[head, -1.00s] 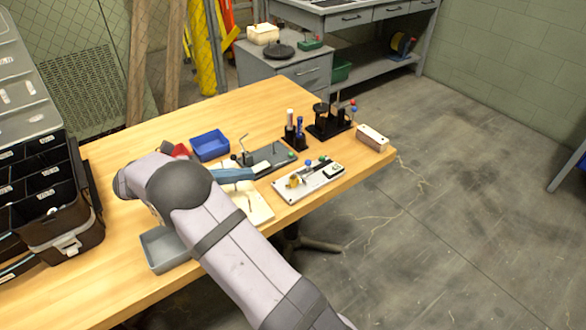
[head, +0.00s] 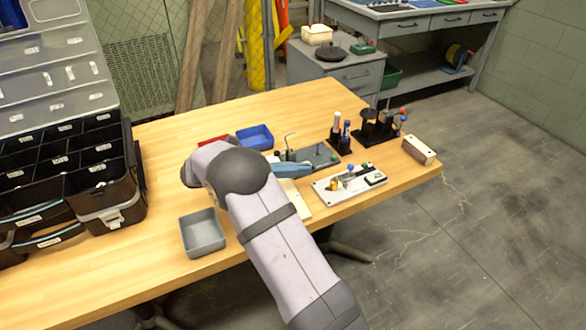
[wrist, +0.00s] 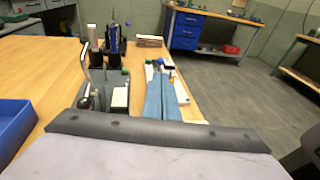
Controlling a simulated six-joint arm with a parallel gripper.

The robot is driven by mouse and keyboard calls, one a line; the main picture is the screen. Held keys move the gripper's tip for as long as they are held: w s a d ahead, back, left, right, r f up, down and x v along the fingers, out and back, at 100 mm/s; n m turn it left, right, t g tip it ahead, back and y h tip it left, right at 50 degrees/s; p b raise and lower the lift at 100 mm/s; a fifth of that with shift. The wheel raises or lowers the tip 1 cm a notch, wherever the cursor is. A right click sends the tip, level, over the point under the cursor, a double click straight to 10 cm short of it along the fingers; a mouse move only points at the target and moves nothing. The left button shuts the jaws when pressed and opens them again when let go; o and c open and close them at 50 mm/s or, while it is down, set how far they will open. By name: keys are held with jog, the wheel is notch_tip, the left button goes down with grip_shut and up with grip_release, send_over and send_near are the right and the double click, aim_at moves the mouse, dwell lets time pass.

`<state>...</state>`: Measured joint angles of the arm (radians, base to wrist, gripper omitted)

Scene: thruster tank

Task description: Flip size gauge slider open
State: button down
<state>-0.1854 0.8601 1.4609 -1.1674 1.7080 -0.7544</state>
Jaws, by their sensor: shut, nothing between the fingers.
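My gripper (head: 308,171) has blue fingers and points right over the table, close to the left end of a light plate fixture (head: 328,190). The fingers are together and empty. The fixture carries a brass-coloured part (head: 334,184), a blue knob (head: 350,167) and a dark block with a white top (head: 376,178). I cannot tell for certain which part is the size gauge slider or its position. In the wrist view the shut fingers (wrist: 163,76) reach forward and hide much of the fixture; its yellow part (wrist: 171,75) shows just beyond them.
A dark grey fixture (head: 322,158) with a bent upright rod stands just behind my gripper. Black holders (head: 376,128) and a wood-and-white block (head: 419,150) stand farther right. A blue bin (head: 255,138), a grey tray (head: 203,234) and a black organizer (head: 110,200) are left.

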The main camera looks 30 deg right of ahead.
aim_at(344, 174)
jog(key=x, duration=1)
jog(key=shift+d+f+p, duration=0.1)
jog(key=shift+p, duration=0.2)
jog(key=shift+d+p, duration=0.4)
jog(key=shift+d, duration=1.1)
jog(key=shift+r, duration=0.2)
notch_tip(344, 174, up, 10)
jog(key=shift+a+f, duration=0.15)
jog(key=shift+f, duration=0.05)
